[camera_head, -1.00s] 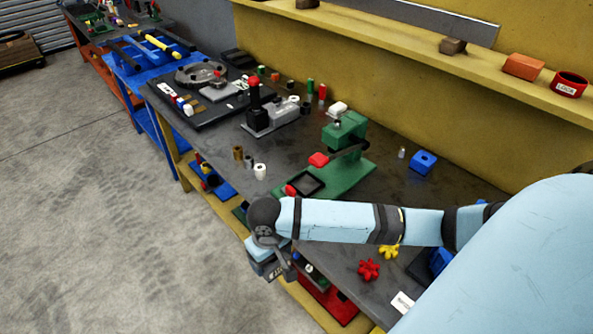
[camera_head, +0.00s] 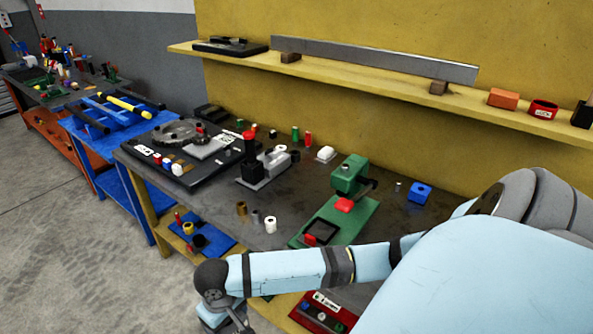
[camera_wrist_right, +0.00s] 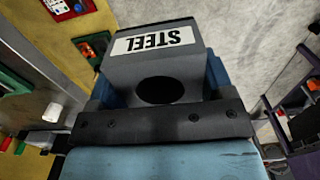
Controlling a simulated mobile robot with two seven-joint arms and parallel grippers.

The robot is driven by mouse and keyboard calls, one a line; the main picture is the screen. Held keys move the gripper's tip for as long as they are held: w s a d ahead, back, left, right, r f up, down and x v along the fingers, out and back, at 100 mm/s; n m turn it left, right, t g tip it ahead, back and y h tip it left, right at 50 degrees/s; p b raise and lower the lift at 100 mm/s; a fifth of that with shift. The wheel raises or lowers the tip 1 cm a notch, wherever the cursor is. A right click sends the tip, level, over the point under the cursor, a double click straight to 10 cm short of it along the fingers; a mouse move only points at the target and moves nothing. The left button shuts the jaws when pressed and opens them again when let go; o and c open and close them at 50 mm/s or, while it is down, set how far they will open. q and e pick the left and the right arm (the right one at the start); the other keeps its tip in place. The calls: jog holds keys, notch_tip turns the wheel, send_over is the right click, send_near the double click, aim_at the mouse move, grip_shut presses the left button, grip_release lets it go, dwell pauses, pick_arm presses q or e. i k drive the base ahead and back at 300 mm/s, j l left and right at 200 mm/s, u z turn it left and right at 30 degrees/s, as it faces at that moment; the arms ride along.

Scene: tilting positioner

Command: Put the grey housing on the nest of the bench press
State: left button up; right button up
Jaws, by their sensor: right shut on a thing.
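The grey housing (camera_wrist_right: 155,70) has a dark round hole and a white STEEL label. In the right wrist view it sits between the blue fingers of my right gripper (camera_wrist_right: 158,82), which is shut on it. In the head view my right gripper (camera_head: 216,314) is low, off the bench's front edge, and partly cut off by the frame; the housing is hard to make out there. The green bench press (camera_head: 350,178) stands on the bench, beyond my right forearm. Its black square nest (camera_head: 321,231) looks empty, with a red part beside it. My left gripper is not in view.
A blue block (camera_head: 420,192) stands right of the press. Small cylinders, including a white one (camera_head: 270,224), stand left of it. A black fixture (camera_head: 250,165) is behind them. A red tray (camera_head: 318,314) and a blue tray (camera_head: 208,240) lie below bench level.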

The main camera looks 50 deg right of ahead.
aim_at(321, 232)
jog(key=i+j+z, duration=0.1)
jog(key=i, duration=0.45)
jog(key=i+j+z, duration=0.1)
jog(key=i, duration=0.4)
jog(key=i+j+z, duration=0.15)
jog(key=i+z, duration=0.3)
jog(key=i+j+z, duration=0.2)
jog(key=z, duration=0.3)
jog(key=i+j+z, duration=0.15)
jog(key=z, duration=0.3)
jog(key=i+j+z, duration=0.2)
jog(key=z, duration=0.25)
jog(key=i+j+z, duration=0.1)
jog(key=j+z, duration=0.2)
jog(key=z, duration=0.15)
jog(key=i+j+z, duration=0.1)
jog(key=j+z, duration=0.2)
jog(key=z, duration=0.15)
